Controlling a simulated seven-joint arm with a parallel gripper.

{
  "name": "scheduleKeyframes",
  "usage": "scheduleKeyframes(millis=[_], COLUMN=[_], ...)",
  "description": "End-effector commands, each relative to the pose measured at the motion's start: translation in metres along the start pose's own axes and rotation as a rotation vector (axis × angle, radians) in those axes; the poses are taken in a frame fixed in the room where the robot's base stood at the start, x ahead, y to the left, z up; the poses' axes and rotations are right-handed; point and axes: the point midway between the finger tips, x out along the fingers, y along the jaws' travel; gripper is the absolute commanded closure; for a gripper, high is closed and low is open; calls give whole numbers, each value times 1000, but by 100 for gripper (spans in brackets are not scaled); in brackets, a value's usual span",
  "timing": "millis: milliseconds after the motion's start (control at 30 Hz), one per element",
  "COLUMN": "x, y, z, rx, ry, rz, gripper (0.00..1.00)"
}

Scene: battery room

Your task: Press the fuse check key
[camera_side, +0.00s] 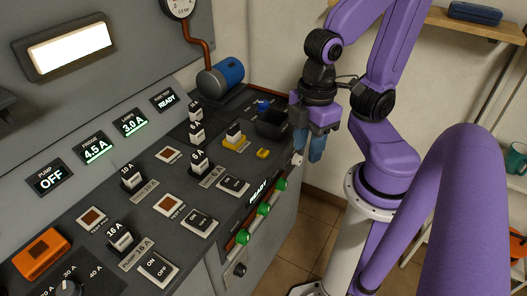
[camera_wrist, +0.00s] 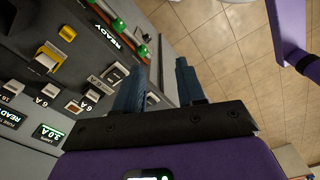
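The dark control panel (camera_side: 130,190) slopes across the left of the side view. It carries several square keys with brown-red caps: one upper key (camera_side: 169,155), one middle key (camera_side: 170,204) and one left key (camera_side: 91,218). Their small labels are too blurred to tell which is the fuse check key. A display (camera_side: 164,100) reads READY at the upper right of the panel. My gripper (camera_side: 317,152) hangs beyond the panel's right edge, pointing down, apart from every key. In the wrist view my gripper (camera_wrist: 161,68) has its two blue fingers apart with nothing between them.
Green-ended rail parts (camera_side: 264,210) line the front edge. Tiled floor (camera_wrist: 225,45) lies beyond.

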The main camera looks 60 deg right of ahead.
Motion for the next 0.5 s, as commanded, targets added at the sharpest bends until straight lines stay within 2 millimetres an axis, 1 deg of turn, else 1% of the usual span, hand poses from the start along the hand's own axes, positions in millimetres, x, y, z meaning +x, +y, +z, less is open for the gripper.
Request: scheduleKeyframes(millis=[33, 100, 500], x=[0, 0, 0], y=[0, 0, 0], z=[0, 0, 0], rx=[0, 0, 0], ry=[0, 0, 0], rz=[0, 0, 0], gripper=[80, 100, 100])
